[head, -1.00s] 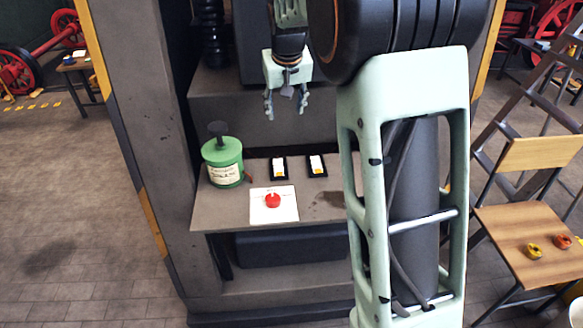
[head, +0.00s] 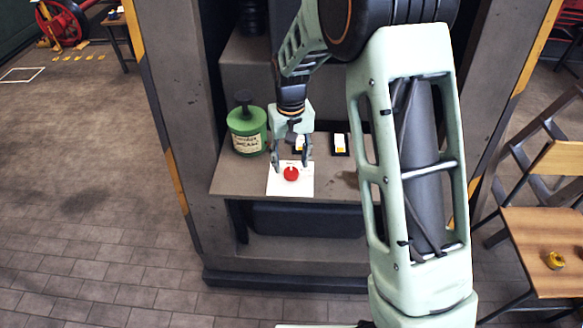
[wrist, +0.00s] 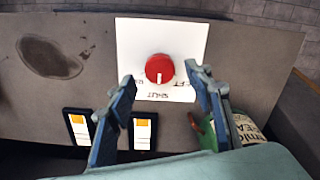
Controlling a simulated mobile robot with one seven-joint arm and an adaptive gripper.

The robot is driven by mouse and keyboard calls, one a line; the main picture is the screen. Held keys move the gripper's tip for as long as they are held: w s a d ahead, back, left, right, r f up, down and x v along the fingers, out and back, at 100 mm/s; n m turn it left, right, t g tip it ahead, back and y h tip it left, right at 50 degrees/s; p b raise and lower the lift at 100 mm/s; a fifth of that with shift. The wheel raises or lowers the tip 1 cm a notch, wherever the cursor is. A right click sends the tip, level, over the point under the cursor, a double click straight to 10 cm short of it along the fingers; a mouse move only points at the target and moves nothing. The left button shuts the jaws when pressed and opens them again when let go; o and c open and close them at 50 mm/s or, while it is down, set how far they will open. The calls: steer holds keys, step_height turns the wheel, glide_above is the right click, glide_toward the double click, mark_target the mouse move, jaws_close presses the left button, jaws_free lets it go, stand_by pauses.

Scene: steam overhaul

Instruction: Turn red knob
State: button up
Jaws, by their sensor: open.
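The red knob (head: 291,174) is round, with a white pointer line, and sits on a white plate (head: 305,188) on the grey shelf. In the wrist view the red knob (wrist: 159,68) lies just beyond the fingertips, roughly midway between them. Its white line points toward the gripper side. Lettering on the plate (wrist: 133,40) below the knob is partly hidden by a finger; "SHUT" is readable in part. My gripper (head: 291,166) is open and empty, pointing down above the knob's back side. Its two fingers also show in the wrist view (wrist: 162,82), apart and not visibly touching the knob.
A green canister (head: 247,132) stands left of the gripper on the shelf (head: 235,180). Two black-framed switches (head: 340,144) sit behind the plate. A dark stain (wrist: 47,57) marks the shelf. A wooden chair (head: 535,240) stands at the right. Cabinet side walls flank the shelf.

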mark_target(291, 171)
steer(key=shift+f, duration=1.55)
steer(key=shift+c, duration=0.2)
steer(key=c, duration=1.1)
steer(key=shift+m, duration=0.4)
steer(key=m, duration=0.5)
steer(key=shift+m, duration=0.3)
steer(key=m, duration=0.5)
steer(key=shift+w, duration=0.1)
steer(key=shift+m, duration=0.4)
